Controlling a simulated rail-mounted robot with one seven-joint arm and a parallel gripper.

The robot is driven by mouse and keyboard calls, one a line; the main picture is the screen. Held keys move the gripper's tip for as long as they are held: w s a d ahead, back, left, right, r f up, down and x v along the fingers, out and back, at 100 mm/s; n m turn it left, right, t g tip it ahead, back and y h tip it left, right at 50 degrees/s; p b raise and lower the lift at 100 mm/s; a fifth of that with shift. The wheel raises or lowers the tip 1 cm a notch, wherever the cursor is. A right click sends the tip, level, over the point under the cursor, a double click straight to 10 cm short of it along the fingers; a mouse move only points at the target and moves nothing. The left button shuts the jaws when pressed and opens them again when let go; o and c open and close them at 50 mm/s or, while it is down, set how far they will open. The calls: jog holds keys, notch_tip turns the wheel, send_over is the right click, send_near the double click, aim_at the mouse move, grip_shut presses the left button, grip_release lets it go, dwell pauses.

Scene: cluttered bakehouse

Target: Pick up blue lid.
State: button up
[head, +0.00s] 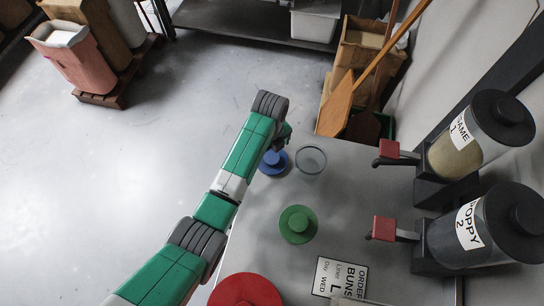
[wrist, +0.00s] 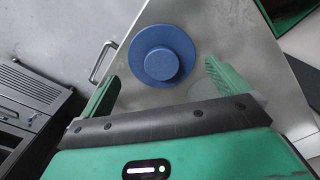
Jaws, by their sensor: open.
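The blue lid (head: 273,162) is a round disc with a raised knob, lying on the far left part of the grey table (head: 337,220) near its edge. In the wrist view the blue lid (wrist: 162,56) shows whole, ahead of my gripper and roughly between its two fingers. My gripper (wrist: 160,88) is open and empty, with a green finger on each side. In the head view my gripper (head: 284,137) is partly hidden by my arm, just behind the lid. I cannot tell its exact height above the table.
A clear glass ring or jar (head: 311,159) stands right of the blue lid. A green lid (head: 298,224) and a red lid (head: 245,291) lie nearer. A label card (head: 340,280) lies at the front. Two dispensers (head: 462,137) (head: 490,228) line the right side.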

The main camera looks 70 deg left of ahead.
aim_at(271, 157)
notch_tip(271, 157, down, 5)
jog(key=shift+r+b, duration=0.2)
jog(key=shift+b, duration=0.1)
jog(key=shift+w, duration=0.1)
jog(key=c, duration=0.6)
jog(key=shift+c, duration=0.2)
jog(key=shift+r, duration=0.1)
